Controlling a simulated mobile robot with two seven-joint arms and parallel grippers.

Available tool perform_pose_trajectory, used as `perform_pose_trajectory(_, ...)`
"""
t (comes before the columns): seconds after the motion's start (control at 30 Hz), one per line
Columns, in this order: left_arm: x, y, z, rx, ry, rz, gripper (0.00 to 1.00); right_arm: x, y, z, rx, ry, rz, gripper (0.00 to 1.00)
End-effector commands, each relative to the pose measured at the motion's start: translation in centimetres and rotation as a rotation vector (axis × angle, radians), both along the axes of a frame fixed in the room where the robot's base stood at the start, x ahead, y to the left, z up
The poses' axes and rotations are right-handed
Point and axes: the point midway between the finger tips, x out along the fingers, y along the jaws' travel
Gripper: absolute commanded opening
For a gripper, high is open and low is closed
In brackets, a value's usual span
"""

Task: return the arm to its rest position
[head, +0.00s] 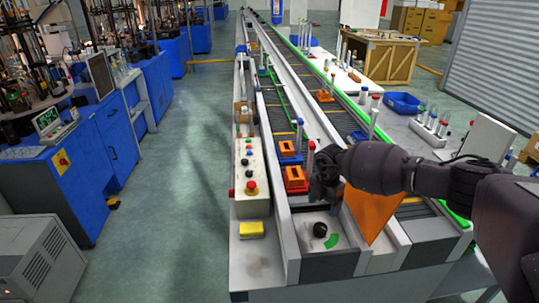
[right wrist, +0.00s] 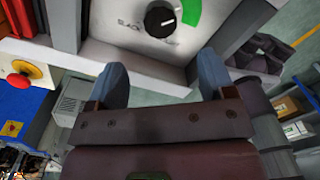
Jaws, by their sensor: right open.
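My right arm (head: 380,168) reaches in from the right across the front end of the conveyor line. Its gripper (head: 322,188) is dark and points down near a black knob (head: 320,229) on a pale panel. In the right wrist view the gripper (right wrist: 163,78) is open, with two blue-grey fingers apart and nothing between them. The knob (right wrist: 160,18) shows beyond the fingertips, beside a green arc (right wrist: 190,10), and looks clear of them. My left gripper is not in view.
A control box (head: 251,175) with a red button stands left of the panel, near a yellow block (head: 251,230). An orange holder (head: 295,180) with a tube is close to the gripper. The floor (head: 175,200) at left is clear.

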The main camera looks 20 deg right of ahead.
Motion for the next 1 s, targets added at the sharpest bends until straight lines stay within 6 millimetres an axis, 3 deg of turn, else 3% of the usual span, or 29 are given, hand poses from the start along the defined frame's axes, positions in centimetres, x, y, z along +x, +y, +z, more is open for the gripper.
perform_pose_trajectory(0.23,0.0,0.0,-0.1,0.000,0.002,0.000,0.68,0.4,0.2,0.0,0.014,-0.026,0.092,0.76)
perform_pose_trajectory(0.33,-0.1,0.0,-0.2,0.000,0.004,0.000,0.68,1.6,1.9,0.1,0.101,-0.112,0.218,0.76)
perform_pose_trajectory(0.43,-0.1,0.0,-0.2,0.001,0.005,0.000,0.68,3.2,6.2,1.8,0.272,-0.264,0.365,0.76)
perform_pose_trajectory(0.57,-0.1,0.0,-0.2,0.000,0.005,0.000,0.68,5.2,12.9,6.0,0.500,-0.501,0.487,0.76)
perform_pose_trajectory(0.73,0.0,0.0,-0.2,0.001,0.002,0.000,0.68,5.1,21.1,10.7,0.803,-0.810,0.498,0.76)
perform_pose_trajectory(0.87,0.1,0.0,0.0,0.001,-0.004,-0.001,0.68,4.1,24.6,13.0,0.990,-1.007,0.360,0.76)
perform_pose_trajectory(1.0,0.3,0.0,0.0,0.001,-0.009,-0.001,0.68,2.6,25.5,13.8,1.119,-1.150,0.092,0.76)
